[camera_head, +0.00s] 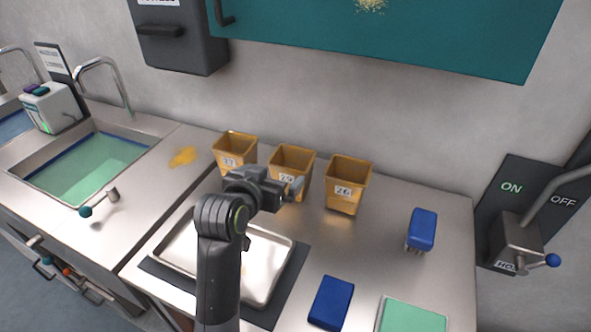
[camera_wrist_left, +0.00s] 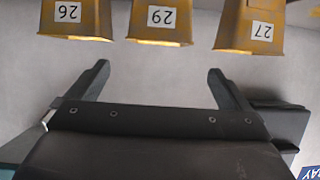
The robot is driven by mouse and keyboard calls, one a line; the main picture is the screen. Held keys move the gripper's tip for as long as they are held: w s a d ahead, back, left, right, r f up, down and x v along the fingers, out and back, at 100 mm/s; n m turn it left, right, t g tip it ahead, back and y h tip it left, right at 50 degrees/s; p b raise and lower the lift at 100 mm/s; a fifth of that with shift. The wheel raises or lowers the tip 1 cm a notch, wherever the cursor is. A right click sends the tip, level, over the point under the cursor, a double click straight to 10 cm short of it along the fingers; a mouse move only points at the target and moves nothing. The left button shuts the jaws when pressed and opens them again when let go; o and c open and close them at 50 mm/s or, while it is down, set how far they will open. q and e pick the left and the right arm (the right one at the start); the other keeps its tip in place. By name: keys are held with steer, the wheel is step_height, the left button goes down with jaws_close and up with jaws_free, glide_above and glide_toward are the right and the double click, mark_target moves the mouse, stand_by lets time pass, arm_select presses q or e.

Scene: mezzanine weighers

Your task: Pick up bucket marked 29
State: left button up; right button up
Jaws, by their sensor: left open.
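The yellow bucket marked 29 (camera_head: 293,158) stands upright on the steel counter, in the middle of a row of three. Its lower part is partly hidden by my left gripper (camera_head: 293,188) in the head view. In the left wrist view the bucket marked 29 (camera_wrist_left: 160,22) appears upside down, ahead of and between the fingertips of my left gripper (camera_wrist_left: 159,72). The jaws are spread and empty, apart from the bucket. The bucket marked 27 (camera_head: 236,146) is to its left and the bucket marked 26 (camera_head: 348,177) to its right. My right gripper is out of view.
A metal tray (camera_head: 278,258) on a dark mat lies under my left arm. A blue brush (camera_head: 422,228), a blue block (camera_head: 331,302) and a green pad (camera_head: 412,316) are on the right. A sink (camera_head: 85,165) is on the left. A teal cabinet (camera_head: 400,35) overhangs the counter.

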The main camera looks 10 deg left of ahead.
mark_target(286, 169)
arm_select(q)
steer(key=p+x, duration=0.1)
steer(key=x, duration=0.8)
steer(key=shift+w+f, duration=0.1)
steer(key=shift+w, duration=0.25)
steer(key=shift+p+x, duration=0.75)
steer(key=shift+x, duration=1.8)
steer(key=shift+s+d+f, duration=0.1)
steer(key=shift+d+f, duration=0.05)
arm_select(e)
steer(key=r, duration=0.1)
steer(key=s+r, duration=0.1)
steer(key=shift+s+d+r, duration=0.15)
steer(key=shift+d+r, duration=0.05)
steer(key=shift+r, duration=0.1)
arm_select(q)
steer(key=c, duration=0.9)
steer(key=shift+c, duration=0.6)
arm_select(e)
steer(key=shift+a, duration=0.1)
